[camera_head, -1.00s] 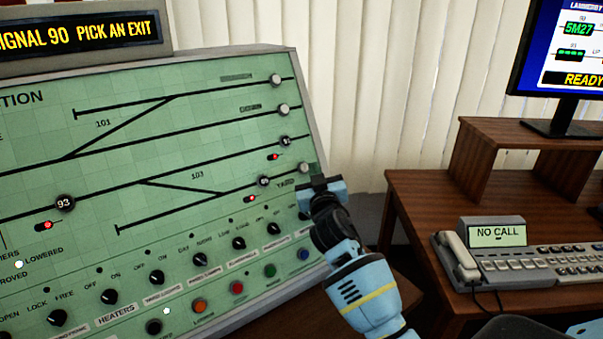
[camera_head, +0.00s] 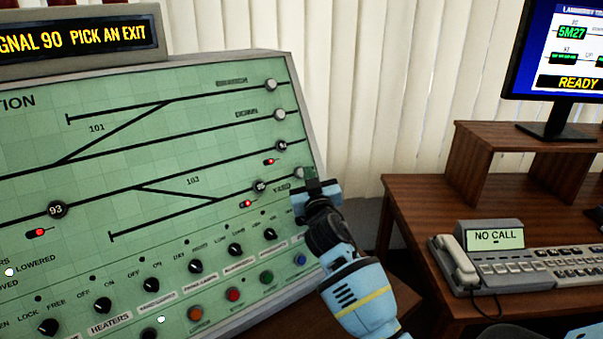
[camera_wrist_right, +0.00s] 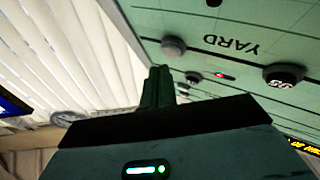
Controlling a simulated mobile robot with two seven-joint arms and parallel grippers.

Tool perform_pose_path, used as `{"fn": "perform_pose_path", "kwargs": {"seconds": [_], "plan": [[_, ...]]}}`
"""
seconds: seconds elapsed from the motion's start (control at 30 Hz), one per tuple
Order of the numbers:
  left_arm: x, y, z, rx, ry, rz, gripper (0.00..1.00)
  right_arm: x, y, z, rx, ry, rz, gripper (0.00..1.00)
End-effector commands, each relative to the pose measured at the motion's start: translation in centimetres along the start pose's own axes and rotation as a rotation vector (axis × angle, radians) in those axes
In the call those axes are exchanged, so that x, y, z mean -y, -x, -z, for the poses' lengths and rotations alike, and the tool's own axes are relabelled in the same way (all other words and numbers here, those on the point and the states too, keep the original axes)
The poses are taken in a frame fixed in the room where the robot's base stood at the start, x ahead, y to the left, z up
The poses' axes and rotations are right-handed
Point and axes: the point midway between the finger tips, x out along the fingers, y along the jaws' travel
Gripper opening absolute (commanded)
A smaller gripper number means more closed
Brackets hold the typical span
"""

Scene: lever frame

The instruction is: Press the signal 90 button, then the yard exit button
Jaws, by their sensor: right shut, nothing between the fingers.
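The green signal panel (camera_head: 70,130) carries a track diagram. The dark signal 90 button (camera_head: 261,187) sits on the lower track, left of the YARD label; it also shows in the right wrist view (camera_wrist_right: 283,75). The grey yard exit button (camera_head: 299,172) is at the panel's right edge, and also shows in the right wrist view (camera_wrist_right: 173,47). My right gripper (camera_head: 312,182) is shut and empty, its tips close to the yard exit button. In the right wrist view its fingers (camera_wrist_right: 157,86) appear apart from that button. My left gripper is out of view.
A display (camera_head: 75,37) above the panel reads "SIGNAL 90 PICK AN EXIT", its left end cut off. Other buttons and several knobs (camera_head: 195,266) are close below. A desk (camera_head: 420,210) with a phone (camera_head: 455,255) and monitor stands to the right.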

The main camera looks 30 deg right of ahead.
Motion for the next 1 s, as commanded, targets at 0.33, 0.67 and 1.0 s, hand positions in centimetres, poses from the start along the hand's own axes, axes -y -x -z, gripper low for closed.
{"fn": "perform_pose_path", "kwargs": {"seconds": [0.33,0.67,1.0], "plan": [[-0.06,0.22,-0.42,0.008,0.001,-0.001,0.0,0.0,0.01,-0.02,0.0,0.0,0.0,0.0],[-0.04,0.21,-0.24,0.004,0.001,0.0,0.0,0.0,0.0,-0.01,0.0,0.0,0.0,0.0],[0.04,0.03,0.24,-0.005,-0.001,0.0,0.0,-0.01,0.0,-0.01,0.0,0.0,0.0,0.0]]}}
